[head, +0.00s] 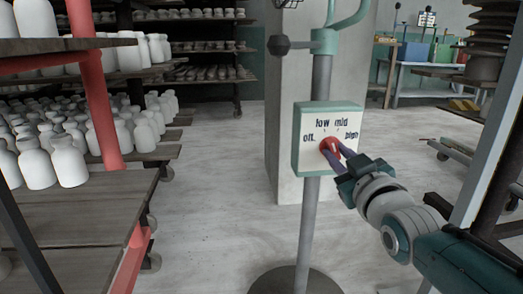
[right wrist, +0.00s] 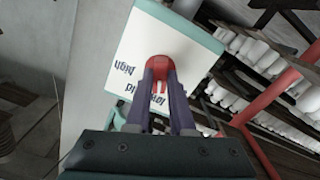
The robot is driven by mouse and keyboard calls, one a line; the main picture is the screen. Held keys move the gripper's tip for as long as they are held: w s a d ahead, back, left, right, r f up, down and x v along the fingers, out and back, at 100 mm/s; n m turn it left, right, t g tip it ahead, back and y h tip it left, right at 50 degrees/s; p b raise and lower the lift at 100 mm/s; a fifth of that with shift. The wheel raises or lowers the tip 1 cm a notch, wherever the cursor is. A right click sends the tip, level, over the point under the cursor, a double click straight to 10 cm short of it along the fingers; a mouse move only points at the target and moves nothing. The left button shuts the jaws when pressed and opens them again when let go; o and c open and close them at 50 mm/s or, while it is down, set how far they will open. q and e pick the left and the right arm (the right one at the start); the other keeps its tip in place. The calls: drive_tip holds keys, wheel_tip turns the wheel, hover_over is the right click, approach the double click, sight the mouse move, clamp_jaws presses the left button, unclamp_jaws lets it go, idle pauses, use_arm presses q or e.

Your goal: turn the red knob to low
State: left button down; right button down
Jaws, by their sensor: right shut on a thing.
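The red knob (head: 330,146) sits on the white face of a control box (head: 313,165) with a teal edge, mounted on a grey post. The face is printed off, low, mid and high around the knob. My right gripper (head: 335,152) comes in from the right and is shut on the knob. In the right wrist view, the red knob (right wrist: 160,66) lies between the two dark fingertips. The fingers cover part of the knob, so where its pointer stands cannot be told. My left gripper is not in view.
Wooden shelves (head: 85,205) with many white bottles and red uprights stand on the left. A pale square column (head: 285,100) rises behind the post. The post's round base (head: 290,281) rests on the floor. The pale floor between shelves and post is clear.

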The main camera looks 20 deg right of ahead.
drive_tip(key=c, duration=0.8)
unclamp_jaws()
drive_tip(key=shift+s+a+r+p, duration=0.1)
drive_tip(key=shift+s+p, duration=0.35)
drive_tip(key=shift+s, duration=0.05)
drive_tip(key=p+v, duration=0.3)
drive_tip(key=v, duration=0.6)
drive_tip(key=shift+p, duration=0.4)
